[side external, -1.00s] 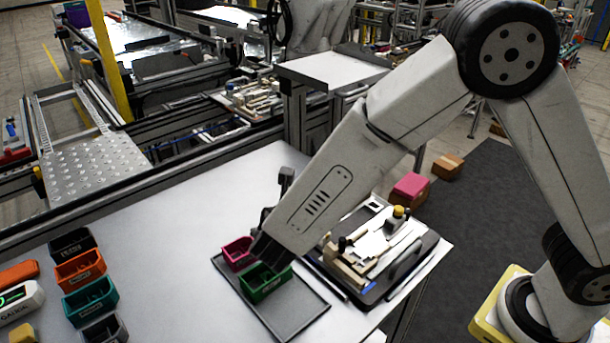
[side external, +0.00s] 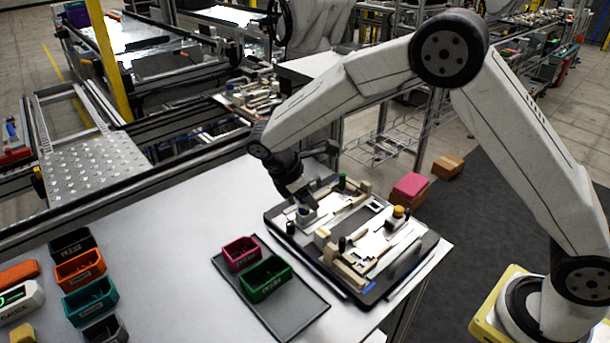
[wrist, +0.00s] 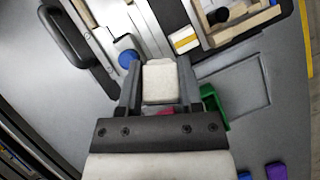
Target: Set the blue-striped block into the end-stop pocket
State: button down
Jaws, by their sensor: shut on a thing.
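My gripper (wrist: 160,85) is shut on a pale block (wrist: 160,80) in the wrist view. No blue stripe shows on the face turned to the camera. In the side view my gripper (side external: 300,198) points down over the far left part of the dark fixture pallet (side external: 275,218); the block is hard to make out there. The pallet carries pale wooden rails and stops, and a wood-walled fixture (wrist: 236,33) shows at the top right in the wrist view. I cannot tell which opening is the end-stop pocket.
A blue round knob (wrist: 128,58) is close to the left finger. A yellow-striped block (wrist: 185,41) lies near the wooden walls. A pink bin (side external: 240,252) and a green bin (side external: 266,278) stand on a dark tray (side external: 297,316).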

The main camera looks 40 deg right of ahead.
jog(key=w+d+m+t, duration=0.1)
jog(key=w+d+m, duration=0.1)
jog(key=d+m, duration=0.6)
jog(key=w+d+m+t, duration=0.1)
jog(key=d+m, duration=0.7)
jog(key=m, duration=1.5)
jog(key=shift+w+d+f+m+y, duration=0.2)
jog(key=shift+w+f+m+y, duration=0.15)
jog(key=shift+w, duration=0.25)
jog(key=shift+f, duration=3.65)
jog(key=shift+f, duration=0.55)
jog(key=shift+c, duration=0.9)
grip_release()
